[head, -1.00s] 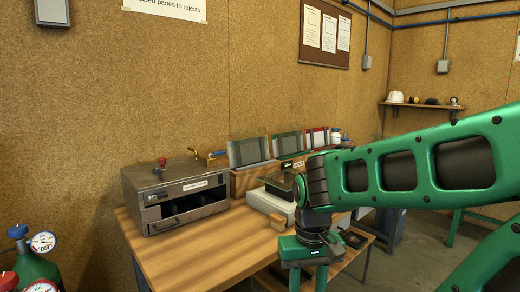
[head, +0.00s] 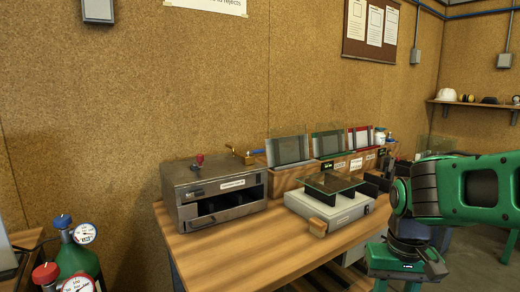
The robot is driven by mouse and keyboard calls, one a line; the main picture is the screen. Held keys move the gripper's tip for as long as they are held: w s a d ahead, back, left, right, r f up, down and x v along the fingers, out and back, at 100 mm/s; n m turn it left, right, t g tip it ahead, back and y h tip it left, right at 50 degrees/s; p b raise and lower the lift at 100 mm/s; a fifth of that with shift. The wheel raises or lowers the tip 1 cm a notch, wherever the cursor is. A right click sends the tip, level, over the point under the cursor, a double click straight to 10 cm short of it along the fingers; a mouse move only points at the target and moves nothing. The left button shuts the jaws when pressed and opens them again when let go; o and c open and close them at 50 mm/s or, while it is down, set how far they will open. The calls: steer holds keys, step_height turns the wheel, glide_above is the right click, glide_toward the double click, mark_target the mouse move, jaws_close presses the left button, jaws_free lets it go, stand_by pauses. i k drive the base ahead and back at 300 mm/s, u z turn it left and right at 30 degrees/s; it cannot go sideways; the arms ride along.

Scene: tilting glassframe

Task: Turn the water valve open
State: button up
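A small brass valve (head: 238,153) with what looks like a blue lever sits at the wall, behind the right rear corner of a metal box. It is small, and I cannot tell its exact lever position. My gripper (head: 408,268) hangs at the lower right in the head view, far to the right of the valve and apart from it. Its fingers are not clear, so I cannot tell whether it is open or shut.
The metal box (head: 215,192) with a red knob stands on the wooden table (head: 240,250). Right of it is a grey device (head: 330,207) with a glass pane on top. Framed panes (head: 288,148) stand in a wooden rack behind. Gas bottles (head: 78,255) stand at lower left.

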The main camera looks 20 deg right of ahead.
mark_target(261, 151)
steer(key=i, duration=1)
steer(key=u, duration=0.05)
